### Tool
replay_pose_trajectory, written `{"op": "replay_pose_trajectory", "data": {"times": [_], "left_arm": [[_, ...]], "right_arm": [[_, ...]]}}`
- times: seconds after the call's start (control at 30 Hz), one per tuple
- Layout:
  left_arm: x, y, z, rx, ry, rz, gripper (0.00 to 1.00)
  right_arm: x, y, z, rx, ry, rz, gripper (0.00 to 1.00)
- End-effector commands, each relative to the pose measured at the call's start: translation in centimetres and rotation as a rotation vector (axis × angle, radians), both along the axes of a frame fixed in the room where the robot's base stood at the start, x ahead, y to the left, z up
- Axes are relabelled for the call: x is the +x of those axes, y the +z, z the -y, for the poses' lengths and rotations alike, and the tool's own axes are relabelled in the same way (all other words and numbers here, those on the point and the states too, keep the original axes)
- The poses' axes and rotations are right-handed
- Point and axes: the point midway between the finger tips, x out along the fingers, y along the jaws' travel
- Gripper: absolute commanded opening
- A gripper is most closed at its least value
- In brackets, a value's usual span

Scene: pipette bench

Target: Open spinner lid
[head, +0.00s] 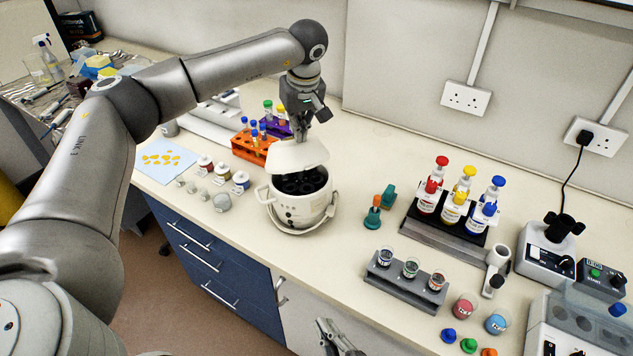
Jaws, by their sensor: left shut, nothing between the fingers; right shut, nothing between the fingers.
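The spinner (297,210) is a round white pot with handles on the bench, left of the picture's middle. Its white lid (298,156) is tilted up at the back, and the dark rotor wells (300,182) show below it. My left gripper (322,116) is shut and empty, pointing down just above and behind the lid's upper edge. I cannot tell whether it touches the lid. My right gripper (336,338) is low at the bottom edge, in front of the bench, shut and empty, far from the spinner.
An orange tube rack (252,148) stands close behind and left of the spinner. Small labelled jars (222,172) are to its left. A bottle stand (440,236) and a grey cup rack (402,285) are to the right. Bench right of the spinner is partly clear.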

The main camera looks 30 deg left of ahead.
Motion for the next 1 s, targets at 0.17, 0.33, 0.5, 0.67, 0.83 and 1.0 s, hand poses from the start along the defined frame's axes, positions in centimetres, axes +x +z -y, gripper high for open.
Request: {"op": "replay_pose_trajectory", "data": {"times": [0.17, 0.33, 0.5, 0.67, 0.83, 1.0], "left_arm": [[-0.1, -0.4, -0.3, 0.004, 0.005, -0.005, 0.00], [-0.1, -0.4, -0.3, 0.005, 0.005, -0.006, 0.00], [-0.1, -0.4, -0.3, 0.005, 0.005, -0.006, 0.00], [-0.1, -0.4, -0.3, 0.004, 0.005, -0.005, 0.00], [-0.1, -0.4, -0.3, 0.004, 0.005, -0.005, 0.00], [-0.1, -0.4, -0.3, 0.005, 0.005, -0.006, 0.00]], "right_arm": [[-2.2, 12.9, -6.4, 0.029, 0.179, 0.469, 0.00], [0.6, 15.3, -7.7, -0.229, 0.193, 0.783, 0.00], [4.2, 16.2, -8.1, -0.538, 0.204, 1.062, 0.00], [7.4, 17.4, -7.8, -0.838, 0.231, 1.325, 0.00], [10.5, 18.5, -6.7, -1.159, 0.284, 1.583, 0.00], [12.8, 19.5, -5.4, -1.415, 0.345, 1.767, 0.00]]}}
